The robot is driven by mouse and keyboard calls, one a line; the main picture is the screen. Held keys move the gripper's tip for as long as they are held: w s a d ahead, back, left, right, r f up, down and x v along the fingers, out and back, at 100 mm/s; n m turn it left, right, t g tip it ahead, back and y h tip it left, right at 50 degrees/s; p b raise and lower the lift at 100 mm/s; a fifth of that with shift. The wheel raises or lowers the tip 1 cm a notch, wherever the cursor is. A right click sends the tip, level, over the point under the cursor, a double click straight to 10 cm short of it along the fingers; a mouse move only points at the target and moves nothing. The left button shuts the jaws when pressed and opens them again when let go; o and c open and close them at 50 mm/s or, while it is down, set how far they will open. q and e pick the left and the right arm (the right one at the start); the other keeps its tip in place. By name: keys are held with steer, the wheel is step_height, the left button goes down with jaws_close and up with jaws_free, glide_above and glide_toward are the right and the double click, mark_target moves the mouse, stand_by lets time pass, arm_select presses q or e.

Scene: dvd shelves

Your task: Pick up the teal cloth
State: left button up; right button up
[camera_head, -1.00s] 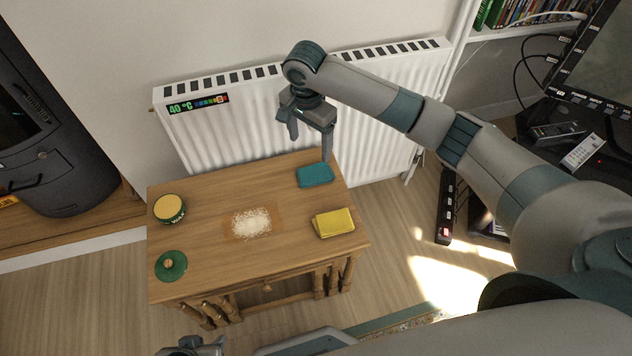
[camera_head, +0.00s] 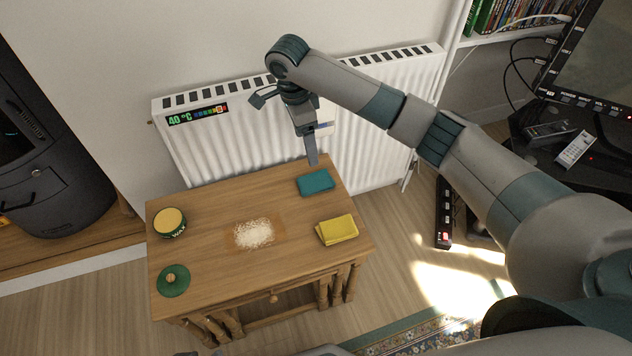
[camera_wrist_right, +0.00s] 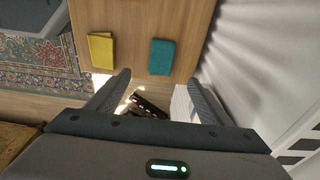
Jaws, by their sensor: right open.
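The teal cloth (camera_head: 316,182) lies folded on the back right part of the wooden table (camera_head: 205,205), near the radiator. It also shows in the right wrist view (camera_wrist_right: 162,57), beyond the fingertips and between their lines. My right gripper (camera_head: 284,132) is above the table's back edge, up and slightly left of the cloth in the head view. Its fingers are spread wide with nothing between them, as the right wrist view (camera_wrist_right: 160,78) shows. The gripper is apart from the cloth. My left gripper cannot be made out.
A folded yellow cloth (camera_head: 337,230) lies in front of the teal one. A powder patch (camera_head: 253,233), a wax tin (camera_head: 170,222) and a green lid (camera_head: 173,280) are also on the table. The white radiator (camera_head: 225,150) stands close behind the table.

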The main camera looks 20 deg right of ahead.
steer(key=b, duration=0.2)
glide_above(316, 179)
steer(key=a, duration=0.2)
steer(key=f, duration=1)
steer(key=shift+s+d+f, duration=0.2)
steer(key=shift+d+f, duration=0.05)
steer(key=shift+f, duration=0.05)
arm_select(q)
steer(key=shift+w+d+r+t+h, duration=0.1)
steer(key=shift+w+d+t+h, duration=0.25)
steer(key=shift+d, duration=0.3)
steer(key=shift+w+d+r+t+h, duration=0.15)
steer(key=shift+w+d+t, duration=0.25)
steer(key=shift+d, duration=0.2)
arm_select(e)
steer(key=shift+f, duration=0.2)
arm_select(q)
steer(key=shift+f, duration=0.1)
arm_select(e)
steer(key=shift+f, duration=0.1)
